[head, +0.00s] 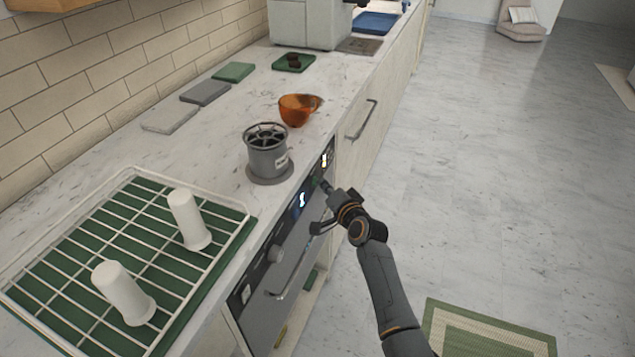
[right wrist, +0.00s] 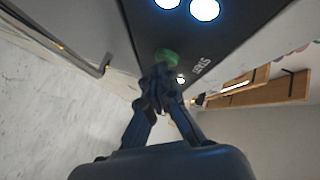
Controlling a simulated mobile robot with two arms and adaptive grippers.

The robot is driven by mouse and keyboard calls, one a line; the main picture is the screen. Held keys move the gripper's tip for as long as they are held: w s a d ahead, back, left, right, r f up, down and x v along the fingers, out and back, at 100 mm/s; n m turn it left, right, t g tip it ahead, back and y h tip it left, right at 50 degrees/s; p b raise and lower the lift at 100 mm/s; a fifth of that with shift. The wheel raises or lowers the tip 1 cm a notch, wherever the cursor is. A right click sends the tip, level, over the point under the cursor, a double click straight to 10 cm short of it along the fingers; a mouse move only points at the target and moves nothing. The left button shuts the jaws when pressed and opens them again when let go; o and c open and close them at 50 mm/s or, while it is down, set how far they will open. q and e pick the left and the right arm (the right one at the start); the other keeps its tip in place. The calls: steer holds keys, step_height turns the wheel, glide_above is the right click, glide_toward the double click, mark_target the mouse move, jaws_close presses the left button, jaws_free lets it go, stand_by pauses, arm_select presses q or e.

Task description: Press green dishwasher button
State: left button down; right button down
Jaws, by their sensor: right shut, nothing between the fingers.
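The dishwasher (head: 262,288) is built in under the counter, with a dark control panel (head: 302,199) along its top edge. In the right wrist view the green button (right wrist: 166,56) sits on this dark panel (right wrist: 215,48), near the "START" lettering. My right gripper (head: 325,186) is at the panel, its fingers closed and empty. In the right wrist view the closed fingertips (right wrist: 160,72) are right at the green button and overlap its lower edge. I cannot tell whether they touch it. In the head view the fingertips largely hide the button. My left gripper is not in view.
The dishwasher handle (head: 290,278) sticks out below the panel. On the counter are a grey canister (head: 267,157), an orange cup (head: 295,111) and a white wire rack (head: 130,174) with two white cups.

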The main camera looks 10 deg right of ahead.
steer(key=shift+s+d, duration=0.45)
steer(key=shift+d, duration=0.1)
steer(key=shift+s+d+p, duration=0.2)
steer(key=shift+s+d, duration=0.5)
steer(key=shift+d, duration=0.35)
steer(key=shift+s+d+p, duration=0.15)
steer(key=shift+s+d, duration=0.55)
steer(key=shift+d, duration=0.35)
steer(key=s+f+n+g+h, duration=0.1)
steer(key=s+f+n+g, duration=0.1)
steer(key=s+f, duration=0.6)
steer(key=s+f+n+g, duration=0.1)
steer(key=s+f+g, duration=0.3)
steer(key=f, duration=0.9)
steer(key=s+f+n+g+h, duration=0.1)
steer(key=s+f+n, duration=0.1)
steer(key=s+f, duration=0.65)
steer(key=s+f+n+g, duration=0.2)
steer(key=s+f, duration=0.4)
steer(key=s, duration=0.6)
steer(key=s+d+f+n+g, duration=0.1)
steer(key=s+f, duration=0.5)
steer(key=s, duration=0.7)
steer(key=s+d+f+n+g+h, duration=0.1)
steer(key=s+f+n+g, duration=0.2)
steer(key=s, duration=1)
step_height(320, 180, down, 3)
steer(key=shift+d+f+n+g, duration=0.2)
steer(key=shift+n+g, duration=0.2)
steer(key=shift+g, duration=0.1)
